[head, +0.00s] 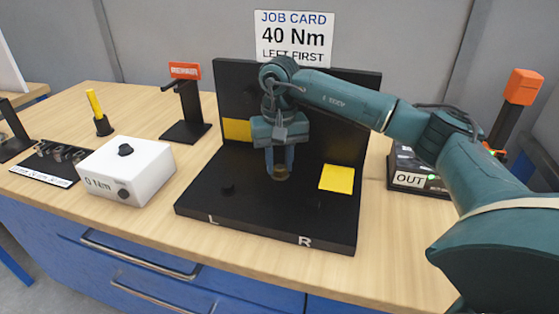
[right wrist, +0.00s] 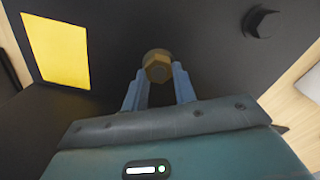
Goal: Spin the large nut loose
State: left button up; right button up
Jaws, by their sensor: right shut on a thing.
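The large nut (right wrist: 158,70) is a brass-coloured hex piece in the right wrist view, between the tips of my right gripper (right wrist: 160,82). In the head view the nut (head: 281,172) shows small and dark under the fingertips of my right gripper (head: 280,166), which points down at the black fixture (head: 240,205). The right gripper is shut on the nut. The fingers hide part of its sides, and I cannot tell whether its thread is still engaged. My left gripper is not in view.
Yellow squares (head: 337,178) mark the fixture. A small black peg (head: 228,188) stands on its left side. A white box (head: 127,170) and an orange-topped stand (head: 187,105) are to the left. A black OUT box (head: 410,180) is to the right. The front-right worktop is clear.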

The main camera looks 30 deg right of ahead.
aim_at(279, 167)
jog(key=shift+s+f, duration=0.1)
jog(key=shift+f, duration=0.05)
jog(key=o, duration=1)
notch_tip(279, 167, up, 13)
jog(key=shift+p, duration=0.4)
